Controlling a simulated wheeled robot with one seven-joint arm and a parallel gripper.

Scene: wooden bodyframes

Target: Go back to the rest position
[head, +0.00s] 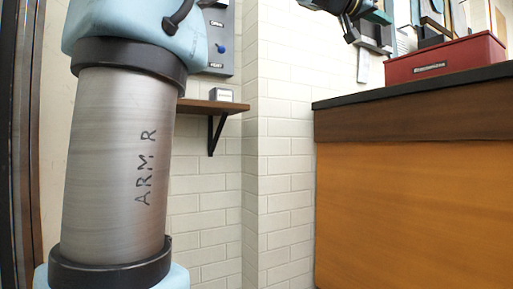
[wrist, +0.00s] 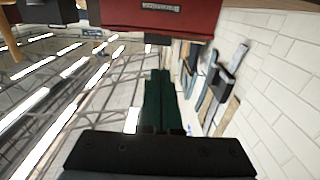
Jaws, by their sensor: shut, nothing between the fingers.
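My gripper (wrist: 163,98) shows in the wrist view as two dark green fingers lying side by side, shut with nothing between them. In the head view, part of my wrist and gripper (head: 376,16) is at the top edge, up and left of a red box (head: 445,60); it is cut off by the frame. My arm's grey link, marked ARM R, fills the left of the head view.
The red box sits on a dark-topped wooden counter (head: 415,104) at the right. It also shows in the wrist view (wrist: 160,14). A small wall shelf (head: 212,106) and a grey switch panel (head: 221,40) are behind my arm. Tools hang on the white brick wall.

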